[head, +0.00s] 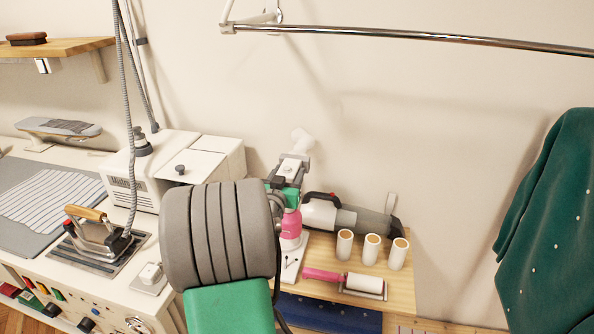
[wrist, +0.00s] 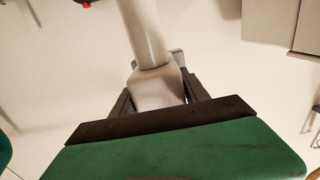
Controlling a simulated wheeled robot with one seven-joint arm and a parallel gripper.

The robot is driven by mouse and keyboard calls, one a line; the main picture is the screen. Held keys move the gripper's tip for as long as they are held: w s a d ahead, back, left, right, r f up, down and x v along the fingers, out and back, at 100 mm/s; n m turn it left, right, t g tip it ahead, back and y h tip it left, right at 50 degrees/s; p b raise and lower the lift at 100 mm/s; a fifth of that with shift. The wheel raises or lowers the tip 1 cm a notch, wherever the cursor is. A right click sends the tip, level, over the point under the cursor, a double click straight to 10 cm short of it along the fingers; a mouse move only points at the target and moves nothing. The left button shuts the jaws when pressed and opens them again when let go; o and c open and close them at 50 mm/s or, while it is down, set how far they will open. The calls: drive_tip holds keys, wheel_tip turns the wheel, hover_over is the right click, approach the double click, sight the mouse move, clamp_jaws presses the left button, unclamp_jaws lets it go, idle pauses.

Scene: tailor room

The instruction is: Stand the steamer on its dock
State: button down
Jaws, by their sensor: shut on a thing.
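The white steamer (head: 302,141) is held up by my gripper (head: 291,172), with its narrower end pointing upward. In the wrist view the pale body of the steamer (wrist: 156,84) sits between the two dark fingers (wrist: 156,100), and its neck rises out of the top of the picture. A white base (head: 291,266) with small dark marks, perhaps the dock, lies on the wooden side table below my gripper. A pink bottle-like part (head: 291,224) shows just under my gripper; I cannot tell whether it touches the steamer. My arm hides some of this area.
A handheld vacuum (head: 352,218), several white rolls (head: 371,249) and a pink-handled lint roller (head: 349,280) crowd the wooden table (head: 403,288). An iron (head: 98,236) and a white boiler box (head: 167,168) stand left. A metal rail (head: 420,36) hangs above; a green garment (head: 553,230) hangs right.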

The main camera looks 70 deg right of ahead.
drive_tip(key=shift+w+d+f, duration=0.6)
drive_tip(key=shift+w+f, duration=0.25)
drive_tip(key=shift+f, duration=1.6)
drive_tip(key=shift+f, duration=0.15)
drive_tip(key=c, duration=0.6)
unclamp_jaws()
drive_tip(key=shift+f, duration=0.15)
drive_tip(key=shift+o, duration=0.2)
drive_tip(key=shift+a, duration=0.35)
drive_tip(key=s+a+b, duration=0.2)
drive_tip(key=a+b, duration=0.1)
drive_tip(key=a, duration=0.8)
drive_tip(key=shift+a+r, duration=0.15)
drive_tip(key=shift+r, duration=0.15)
